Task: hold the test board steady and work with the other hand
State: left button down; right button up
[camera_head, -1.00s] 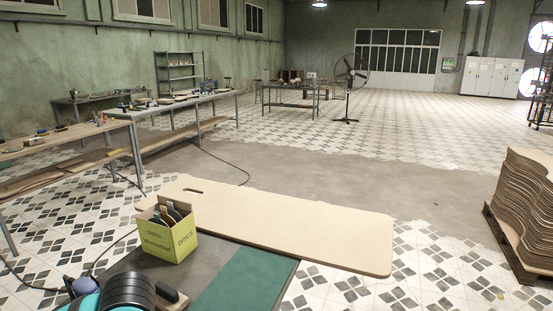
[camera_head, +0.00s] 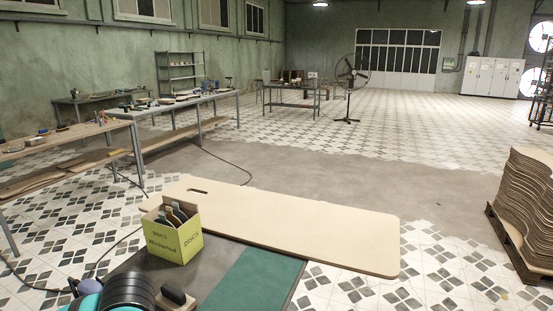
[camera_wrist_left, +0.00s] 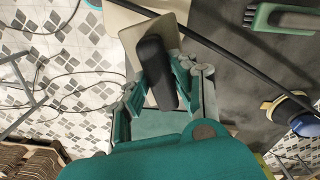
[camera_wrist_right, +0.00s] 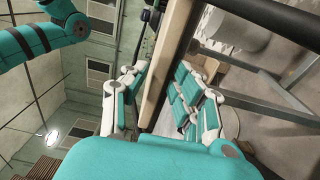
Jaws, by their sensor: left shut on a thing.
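A large pale board (camera_head: 300,220) with rounded corners and a slot at its far left end lies across the dark work surface (camera_head: 130,262) in the head view. My left gripper (camera_wrist_left: 158,82) is shut on a black handle (camera_wrist_left: 153,60) in the left wrist view; a pale plate (camera_wrist_left: 178,35) is behind it. My right gripper (camera_wrist_right: 161,80) has a pale wooden edge (camera_wrist_right: 172,50) running between its fingers; I cannot tell whether they press on it or which object it belongs to. Neither gripper's fingers show in the head view.
A yellow disc box (camera_head: 187,247) stands at the board's near left. A green mat (camera_head: 250,280) lies in front. The left wrist view shows a green brush (camera_wrist_left: 285,18) and a round blue-and-white tool (camera_wrist_left: 292,112). Stacked curved boards (camera_head: 525,205) stand far right.

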jog(key=shift+w+a, duration=0.2)
jog(key=shift+a, duration=0.2)
jog(key=shift+a, duration=0.15)
jog(key=shift+w+a, duration=0.2)
jog(key=shift+a, duration=0.15)
jog(key=c, duration=0.5)
jog(key=shift+o, duration=0.2)
dwell(0.4)
grip_shut()
jog(key=shift+d+f, duration=0.15)
jog(key=shift+f, duration=0.15)
dwell(0.8)
